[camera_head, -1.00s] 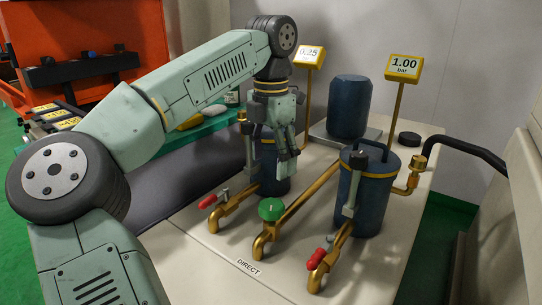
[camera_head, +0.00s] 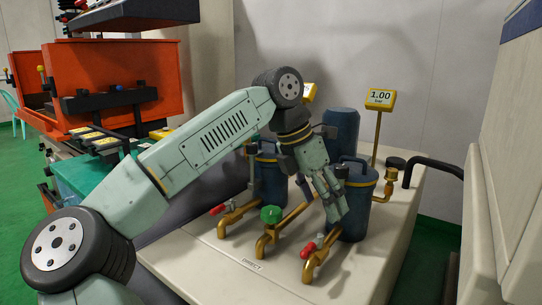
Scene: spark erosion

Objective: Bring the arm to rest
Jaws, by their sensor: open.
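My arm reaches in from the lower left over the pale bench top (camera_head: 190,262). My gripper (camera_head: 338,212) is open and hangs tilted, its fingers pointing down and right. It is in front of the right blue canister (camera_head: 357,203) and hides part of it. I cannot tell whether the fingers touch the canister. I see nothing between the fingers. The left blue canister (camera_head: 270,180) stands behind my arm, partly hidden by it.
Brass pipes with a green knob (camera_head: 271,214) and red-handled valves (camera_head: 308,248) stand close below my gripper. A yellow gauge (camera_head: 381,98) reads 1.00. A black hose (camera_head: 435,164) curves at the right. An orange machine (camera_head: 110,75) stands at the back left. The front bench top is clear.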

